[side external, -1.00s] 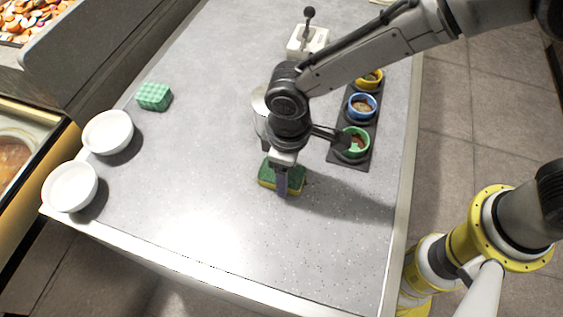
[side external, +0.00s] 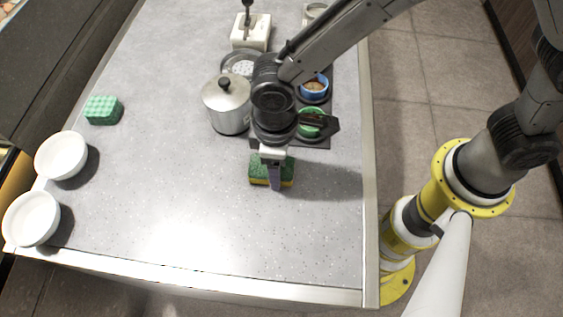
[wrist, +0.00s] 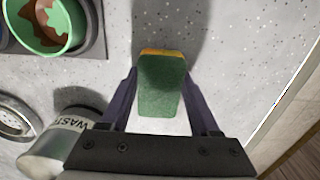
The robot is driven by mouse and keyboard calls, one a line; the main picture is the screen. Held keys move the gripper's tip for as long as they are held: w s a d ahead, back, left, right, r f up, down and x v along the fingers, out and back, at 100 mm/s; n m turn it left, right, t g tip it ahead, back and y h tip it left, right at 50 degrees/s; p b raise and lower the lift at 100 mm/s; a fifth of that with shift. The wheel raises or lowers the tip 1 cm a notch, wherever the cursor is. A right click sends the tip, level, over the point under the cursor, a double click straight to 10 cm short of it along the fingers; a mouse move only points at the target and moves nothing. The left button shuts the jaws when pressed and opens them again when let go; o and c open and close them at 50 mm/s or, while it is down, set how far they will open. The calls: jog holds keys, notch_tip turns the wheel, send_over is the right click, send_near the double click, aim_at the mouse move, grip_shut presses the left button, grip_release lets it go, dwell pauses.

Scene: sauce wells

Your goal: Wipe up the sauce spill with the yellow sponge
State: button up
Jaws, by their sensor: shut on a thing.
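The yellow sponge (side external: 258,172) has a green top layer over a yellow layer. My gripper (side external: 273,178) points down and is shut on it, with one finger on either side. In the wrist view the sponge (wrist: 161,88) sits between the two fingers (wrist: 160,78), green face showing and a yellow edge at its far end. It is at or just above the grey counter (side external: 180,210); I cannot tell whether it touches. No sauce spill shows on the visible counter; the arm and sponge hide part of it.
A lidded metal pot (side external: 228,108) stands left of my wrist. Behind it are a strainer-like round (side external: 238,62) and a white lever block (side external: 250,32). A dark tray holds blue (side external: 313,88) and green (side external: 311,118) bowls. White bowls (side external: 62,155) and a green block (side external: 103,110) stand left. The front counter is clear.

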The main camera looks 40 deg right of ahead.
aim_at(245, 171)
jog(key=shift+w+a+f, duration=0.1)
jog(key=shift+w+a, duration=0.55)
jog(key=shift+w, duration=0.05)
jog(key=shift+w+a, duration=1.55)
notch_tip(245, 171, up, 8)
jog(key=shift+s, duration=0.1)
